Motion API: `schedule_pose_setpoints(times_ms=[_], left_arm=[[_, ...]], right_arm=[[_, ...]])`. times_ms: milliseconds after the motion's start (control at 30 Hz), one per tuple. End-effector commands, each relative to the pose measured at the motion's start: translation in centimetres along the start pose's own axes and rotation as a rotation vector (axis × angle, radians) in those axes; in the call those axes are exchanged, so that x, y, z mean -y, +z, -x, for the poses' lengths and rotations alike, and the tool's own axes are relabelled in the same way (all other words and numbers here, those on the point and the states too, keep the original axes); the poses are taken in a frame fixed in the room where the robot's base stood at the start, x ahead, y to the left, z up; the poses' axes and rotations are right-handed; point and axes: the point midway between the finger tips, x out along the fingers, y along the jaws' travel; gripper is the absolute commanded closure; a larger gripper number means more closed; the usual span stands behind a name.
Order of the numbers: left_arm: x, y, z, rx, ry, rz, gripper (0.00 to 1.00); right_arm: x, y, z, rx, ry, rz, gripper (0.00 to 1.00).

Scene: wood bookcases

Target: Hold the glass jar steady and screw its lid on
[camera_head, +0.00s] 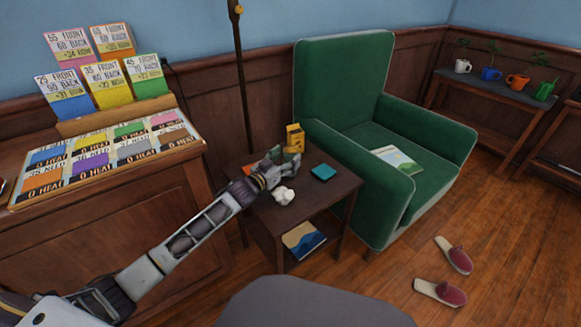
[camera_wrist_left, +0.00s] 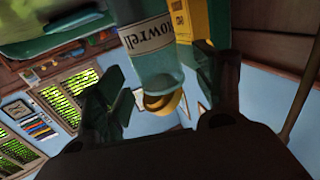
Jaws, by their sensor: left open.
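The glass jar (camera_wrist_left: 158,70) is blue-green with a white label and appears upside down in the left wrist view. A round yellow-brown piece (camera_wrist_left: 163,103) shows at its end; I cannot tell whether it is the lid or how it is seated. My left gripper (camera_wrist_left: 165,92) is open, with a finger on each side of the jar's end; contact is unclear. In the head view my left gripper (camera_head: 272,170) is over the small dark side table (camera_head: 322,205), mostly hiding the jar. My right gripper is not in view.
A yellow box (camera_head: 295,137) stands behind the gripper. A small white object (camera_head: 284,195) and a teal coaster (camera_head: 323,172) lie on the table. A green armchair (camera_head: 340,80) stands close at right. A wooden card cabinet (camera_head: 110,220) is at left.

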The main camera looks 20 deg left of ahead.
Motion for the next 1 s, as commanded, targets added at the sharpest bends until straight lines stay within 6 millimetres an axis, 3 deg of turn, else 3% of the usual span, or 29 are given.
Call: schedule_pose_setpoints(times_ms=[400,933,1000], left_arm=[[0.0,0.0,-2.4,0.0,0.001,-0.001,0.31],[-0.1,0.0,-2.5,0.001,0.001,-0.001,0.31],[-0.1,0.0,-2.5,0.001,0.001,-0.001,0.37]], right_arm=[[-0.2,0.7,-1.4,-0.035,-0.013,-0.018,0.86],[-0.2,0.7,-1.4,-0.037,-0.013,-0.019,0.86],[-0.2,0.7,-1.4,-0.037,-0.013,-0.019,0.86]])
